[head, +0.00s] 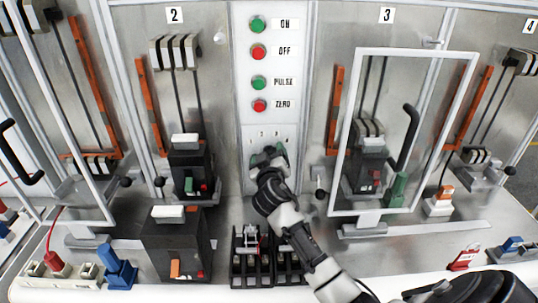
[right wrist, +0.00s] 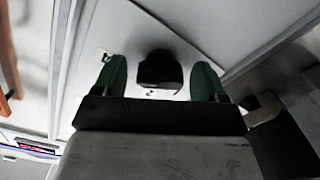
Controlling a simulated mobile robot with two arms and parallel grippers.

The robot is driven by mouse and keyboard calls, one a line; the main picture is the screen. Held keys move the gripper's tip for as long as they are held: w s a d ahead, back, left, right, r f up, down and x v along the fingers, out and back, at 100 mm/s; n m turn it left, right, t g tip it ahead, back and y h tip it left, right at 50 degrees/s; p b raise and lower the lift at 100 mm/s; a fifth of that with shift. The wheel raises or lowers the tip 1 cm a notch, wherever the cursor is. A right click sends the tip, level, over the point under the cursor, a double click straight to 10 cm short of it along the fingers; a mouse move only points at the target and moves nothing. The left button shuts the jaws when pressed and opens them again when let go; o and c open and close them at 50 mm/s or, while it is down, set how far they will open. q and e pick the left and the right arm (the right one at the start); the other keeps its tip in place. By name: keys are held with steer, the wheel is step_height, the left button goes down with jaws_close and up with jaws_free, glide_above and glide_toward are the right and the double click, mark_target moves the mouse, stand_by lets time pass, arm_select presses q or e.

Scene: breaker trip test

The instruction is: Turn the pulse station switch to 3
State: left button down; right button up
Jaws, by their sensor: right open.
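The pulse station switch is a black knob (right wrist: 160,70) on the white centre panel (head: 239,110). In the head view it is mostly hidden behind my right gripper (head: 268,156), with small position numerals just above. In the right wrist view, my right gripper's two green fingers are open, one on each side of the knob, with a visible gap on both sides. Which number the knob points to cannot be told. My left gripper is not in view.
Green and red buttons (head: 258,52) marked ON, OFF, PULSE and ZERO sit above the switch. A clear framed door (head: 403,54) stands at bay 3, right of my arm. A black breaker (head: 160,240) stands left. A black rack (head: 245,271) lies below.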

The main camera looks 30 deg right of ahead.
steer(key=c, duration=0.9)
steer(key=shift+n, duration=0.3)
steer(key=n+p, duration=0.1)
steer(key=n, duration=0.2)
steer(key=shift+n+p, duration=0.5)
steer(key=shift+n, duration=1.5)
steer(key=shift+f, duration=0.1)
steer(key=o, duration=0.9)
